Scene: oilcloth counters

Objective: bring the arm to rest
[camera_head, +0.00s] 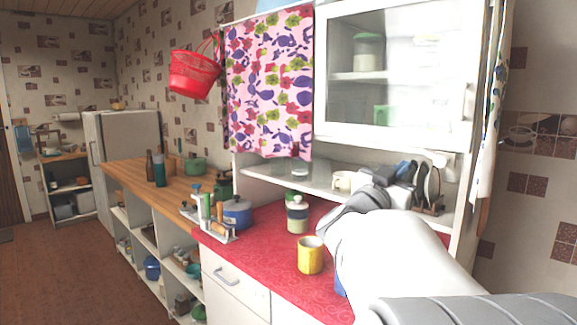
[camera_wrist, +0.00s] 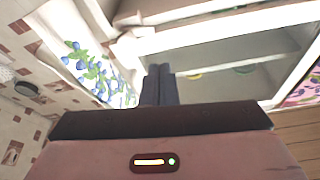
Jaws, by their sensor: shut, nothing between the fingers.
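My arm reaches up from the lower right of the head view, over the red counter (camera_head: 330,285). My gripper (camera_head: 405,170) is at its far end, in front of the cabinet's open shelf, and partly hard to tell from the dishes behind it. In the wrist view my gripper (camera_wrist: 158,72) shows its two dark fingers side by side and touching, with nothing between them. The wrist view looks toward the upper cabinet (camera_wrist: 220,55) and appears turned over.
A yellow mug (camera_head: 310,255) and a lidded jar (camera_head: 297,215) stand on the red counter left of my arm. A blue pot (camera_head: 237,212) is farther back. A flowered towel (camera_wrist: 90,72) hangs near the cabinet. Floor (camera_head: 70,270) at the left is clear.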

